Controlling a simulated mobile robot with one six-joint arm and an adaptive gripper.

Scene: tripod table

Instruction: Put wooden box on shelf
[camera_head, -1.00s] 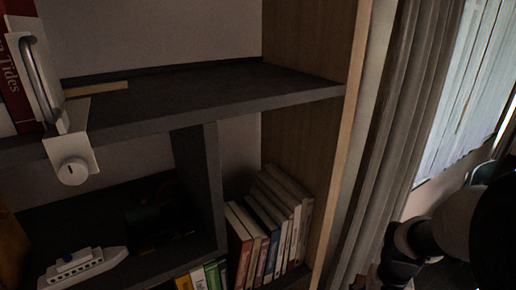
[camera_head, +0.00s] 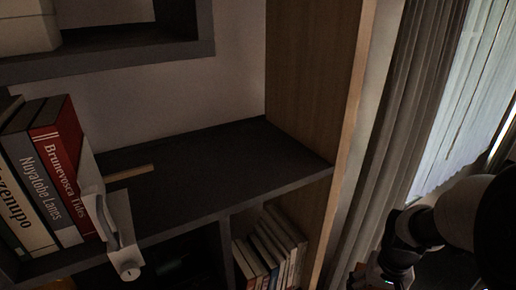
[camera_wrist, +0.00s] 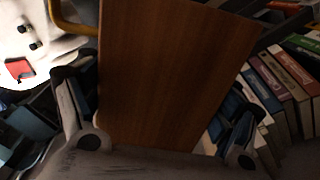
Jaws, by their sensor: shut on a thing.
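The wooden box (camera_wrist: 175,75) shows as a large brown wood-grained face in the middle of the wrist view. My gripper (camera_wrist: 160,110) is shut on it, with a dark finger against each side. In the head view my arm is at the lower right, beyond the curtain; the box cannot be made out there. The shelf (camera_head: 225,165) is a dark grey board in the head view, with a wide bare stretch between the books on its left and the wooden side panel.
Upright books (camera_head: 60,165) and a white bookend (camera_head: 122,225) stand on the shelf's left part. A small wooden strip (camera_head: 130,172) lies near them. A higher shelf (camera_head: 110,55) overhangs at the left. More books (camera_head: 270,250) fill the compartment below. A grey curtain (camera_head: 400,120) hangs at right.

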